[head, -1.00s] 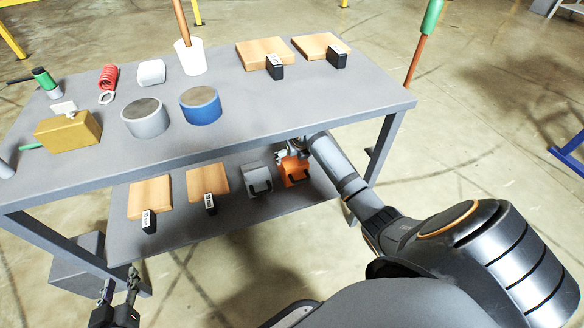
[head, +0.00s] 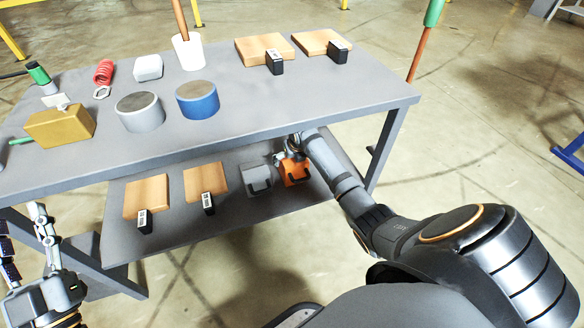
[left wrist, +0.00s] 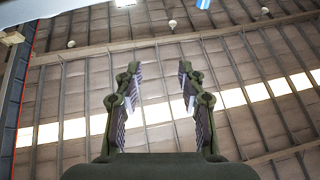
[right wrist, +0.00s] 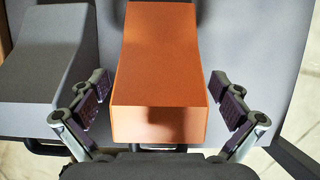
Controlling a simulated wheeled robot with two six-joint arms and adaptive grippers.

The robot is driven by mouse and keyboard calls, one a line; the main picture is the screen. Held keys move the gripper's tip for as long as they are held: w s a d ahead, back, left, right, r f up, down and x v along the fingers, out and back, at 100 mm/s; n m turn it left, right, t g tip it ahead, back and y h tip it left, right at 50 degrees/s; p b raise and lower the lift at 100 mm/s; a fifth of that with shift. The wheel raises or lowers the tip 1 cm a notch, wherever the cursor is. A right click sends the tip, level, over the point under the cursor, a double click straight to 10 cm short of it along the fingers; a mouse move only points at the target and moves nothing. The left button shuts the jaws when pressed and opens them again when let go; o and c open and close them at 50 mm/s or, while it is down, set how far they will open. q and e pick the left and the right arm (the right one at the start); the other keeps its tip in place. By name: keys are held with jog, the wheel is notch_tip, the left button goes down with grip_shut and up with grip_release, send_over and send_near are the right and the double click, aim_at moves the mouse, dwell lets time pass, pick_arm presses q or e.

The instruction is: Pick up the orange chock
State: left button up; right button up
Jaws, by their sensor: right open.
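The orange chock (head: 295,172) sits on the lower shelf of the table, near its right end. In the right wrist view the orange chock (right wrist: 158,70) lies between the fingers of my right gripper (right wrist: 160,108), which is open with a gap on each side. In the head view my right gripper (head: 290,157) is at the chock under the tabletop edge, partly hidden. My left gripper (head: 22,225) is at the lower left, away from the chock. In the left wrist view the left gripper (left wrist: 160,90) is open and empty, facing the ceiling.
A grey chock (head: 257,178) stands just left of the orange one. Two wooden boards with black blocks (head: 147,197) lie further left on the lower shelf (head: 190,229). The tabletop (head: 300,100) overhangs the shelf and holds cans, a gold box and a white cup.

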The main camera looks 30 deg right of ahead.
jog(key=shift+w+f, duration=0.1)
jog(key=shift+f, duration=0.1)
jog(key=c, duration=1.4)
pick_arm(q)
jog(key=shift+s+r+t, duration=0.25)
jog(key=shift+r, duration=0.25)
jog(key=shift+s+r+t, duration=0.25)
jog(key=shift+r, duration=0.25)
pick_arm(e)
jog(key=shift+c, duration=1.4)
jog(key=shift+r, duration=0.1)
